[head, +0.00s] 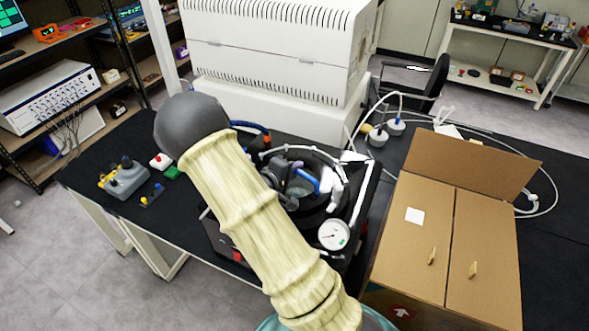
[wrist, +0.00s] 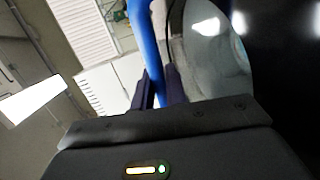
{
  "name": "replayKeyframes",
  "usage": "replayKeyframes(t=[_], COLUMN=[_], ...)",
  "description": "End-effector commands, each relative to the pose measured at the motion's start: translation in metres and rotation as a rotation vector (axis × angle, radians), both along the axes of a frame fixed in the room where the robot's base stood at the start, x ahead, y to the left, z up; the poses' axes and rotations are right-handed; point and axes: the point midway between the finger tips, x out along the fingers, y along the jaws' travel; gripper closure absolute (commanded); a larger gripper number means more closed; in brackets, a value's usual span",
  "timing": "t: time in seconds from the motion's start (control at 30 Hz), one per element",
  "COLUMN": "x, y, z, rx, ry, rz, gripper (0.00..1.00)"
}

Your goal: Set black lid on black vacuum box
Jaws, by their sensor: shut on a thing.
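The black vacuum box (head: 366,196) stands on the black bench in the middle of the head view, with a round pressure gauge (head: 334,235) at its front right corner. My arm covers its left part. A dark round rim with a clear, glassy middle and a blue curved hose (head: 306,180) shows over the box. In the wrist view my gripper (wrist: 159,85) is shut, with blue hose between or just behind its fingers. A dark surface, likely the black lid (wrist: 287,65), and a clear curved piece lie close to its right. The grip itself and any gap to the box are hard to see.
A large white machine (head: 275,50) stands behind. Left on the bench are a grey controller (head: 126,180) and small red and green buttons (head: 172,172). Coiled white tubing (head: 545,192) lies at the back right.

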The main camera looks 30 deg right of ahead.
Motion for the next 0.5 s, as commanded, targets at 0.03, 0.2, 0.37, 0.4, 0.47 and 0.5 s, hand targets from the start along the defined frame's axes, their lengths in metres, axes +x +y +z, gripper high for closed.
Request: replayKeyframes(t=[0.03, 0.2, 0.37, 0.4, 0.47, 0.5], x=[0.0004, 0.0004, 0.0003, 0.0003, 0.0003, 0.0003], y=[-0.0004, -0.0003, -0.0003, -0.0003, -0.0003, -0.0004], z=[0.0005, -0.0011, -0.0026, -0.0030, -0.0036, -0.0039], rx=[-0.002, -0.002, -0.002, -0.002, -0.002, -0.002], ry=[-0.002, -0.002, -0.003, -0.003, -0.003, -0.003], rz=[0.000, 0.000, -0.001, -0.001, -0.001, -0.001], gripper=[1.00, 1.00, 1.00, 1.00, 1.00, 1.00])
